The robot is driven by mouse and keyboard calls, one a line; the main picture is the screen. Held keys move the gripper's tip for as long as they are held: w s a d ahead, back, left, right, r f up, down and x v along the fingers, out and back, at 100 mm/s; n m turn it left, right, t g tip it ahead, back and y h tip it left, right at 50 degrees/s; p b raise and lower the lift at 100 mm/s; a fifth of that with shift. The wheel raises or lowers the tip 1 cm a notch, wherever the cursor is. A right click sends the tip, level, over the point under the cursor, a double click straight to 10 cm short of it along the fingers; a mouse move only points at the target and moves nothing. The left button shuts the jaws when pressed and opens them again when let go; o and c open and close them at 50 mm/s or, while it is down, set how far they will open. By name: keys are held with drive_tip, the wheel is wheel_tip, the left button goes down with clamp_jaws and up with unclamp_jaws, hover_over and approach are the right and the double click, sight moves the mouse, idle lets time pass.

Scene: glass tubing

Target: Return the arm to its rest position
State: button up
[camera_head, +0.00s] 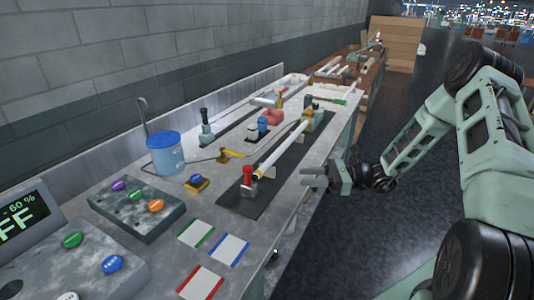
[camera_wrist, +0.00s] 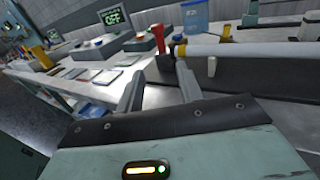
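My gripper (camera_head: 318,177) is off the right edge of the workbench (camera_head: 316,147) in the head view, beside the black mat (camera_head: 228,198) and at about bench height. In the wrist view its two fingers (camera_wrist: 162,92) stand apart with nothing between them, so it is open and empty. My arm is bent, coming in from the right of the head view. A white glass tube (camera_head: 283,150) lies lengthwise over the black mat, between a red-topped holder (camera_head: 247,176) and supports farther back. The tube also shows in the wrist view (camera_wrist: 250,50), apart from the fingers.
A blue bucket (camera_head: 165,153), a button box (camera_head: 137,208) and a display panel (camera_head: 25,222) stand along the bench's left side. Coloured-edge cards (camera_head: 229,249) lie at the near end. A cardboard stack (camera_head: 397,42) stands far back. The floor (camera_head: 330,245) right of the bench is open.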

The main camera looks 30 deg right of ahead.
drive_tip(key=s+a+r+n+g+h, duration=0.25)
drive_tip(key=s+a+n+g, duration=0.3)
drive_tip(key=a, duration=0.35)
drive_tip(key=s+a+r+n+g+h, duration=0.2)
drive_tip(key=s+a+r+n+g, duration=0.15)
drive_tip(key=a+n+g, duration=0.45)
drive_tip(key=s+a+r+n+t+h, duration=0.2)
drive_tip(key=s+a+n+h, duration=0.2)
drive_tip(key=s+n, duration=0.5)
drive_tip(key=s+a+r+n+t+h, duration=0.3)
drive_tip(key=s+n+h, duration=0.4)
drive_tip(key=s+n, duration=0.1)
drive_tip(key=shift+s+a+r+n, duration=0.2)
drive_tip(key=shift+s+a+n, duration=0.15)
drive_tip(key=shift+s, duration=0.25)
